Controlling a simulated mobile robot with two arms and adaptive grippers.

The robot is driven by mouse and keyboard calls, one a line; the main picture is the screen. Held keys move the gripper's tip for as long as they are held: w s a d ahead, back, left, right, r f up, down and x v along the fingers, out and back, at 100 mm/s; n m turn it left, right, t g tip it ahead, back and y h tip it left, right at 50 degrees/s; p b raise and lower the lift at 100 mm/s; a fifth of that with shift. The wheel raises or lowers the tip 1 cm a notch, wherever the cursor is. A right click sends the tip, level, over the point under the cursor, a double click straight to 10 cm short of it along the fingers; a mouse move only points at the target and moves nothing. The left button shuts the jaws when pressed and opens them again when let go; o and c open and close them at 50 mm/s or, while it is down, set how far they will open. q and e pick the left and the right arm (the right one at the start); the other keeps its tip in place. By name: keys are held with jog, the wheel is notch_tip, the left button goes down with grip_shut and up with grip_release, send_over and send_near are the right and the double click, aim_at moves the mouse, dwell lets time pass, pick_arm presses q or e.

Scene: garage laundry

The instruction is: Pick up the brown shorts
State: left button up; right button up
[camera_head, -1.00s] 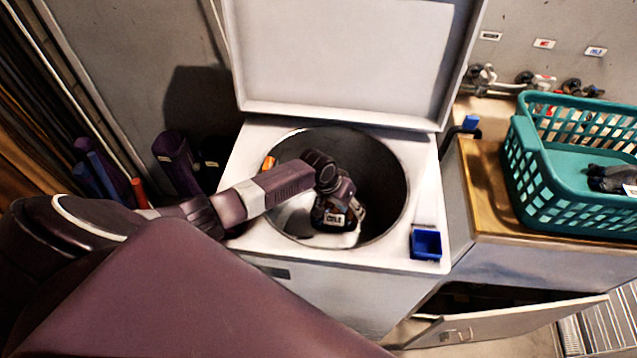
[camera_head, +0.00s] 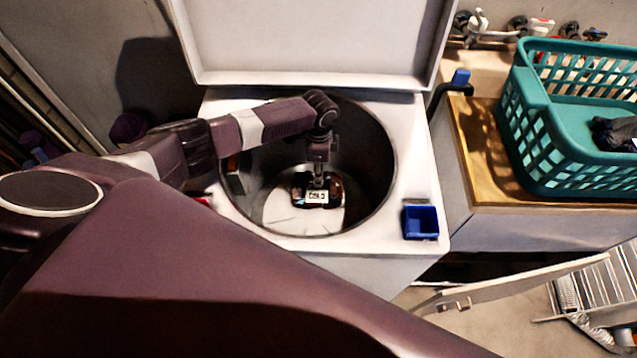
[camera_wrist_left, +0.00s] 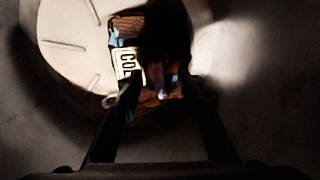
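The brown shorts (camera_head: 334,187) are a small dark-and-brown bundle with a white lettered tag, on the pale bottom of the washer drum (camera_head: 375,160). They also show in the left wrist view (camera_wrist_left: 172,85), with the tag facing up and much of the cloth in deep shadow. My left gripper (camera_wrist_left: 162,98) reaches down into the drum directly over the shorts. Its two fingers are apart, one at each side of the lower part of the bundle. Contact with the cloth cannot be told. My right gripper is not in view.
The washer lid (camera_head: 315,40) stands open behind the drum. A teal basket (camera_head: 530,180) holding a dark item (camera_head: 612,132) stands on a wooden counter (camera_head: 480,150). A cabinet door (camera_head: 520,285) hangs open below.

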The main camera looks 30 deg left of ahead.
pick_arm(q)
jog(key=shift+w+f, duration=0.1)
jog(key=shift+f, duration=0.75)
jog(key=c, duration=0.8)
grip_shut()
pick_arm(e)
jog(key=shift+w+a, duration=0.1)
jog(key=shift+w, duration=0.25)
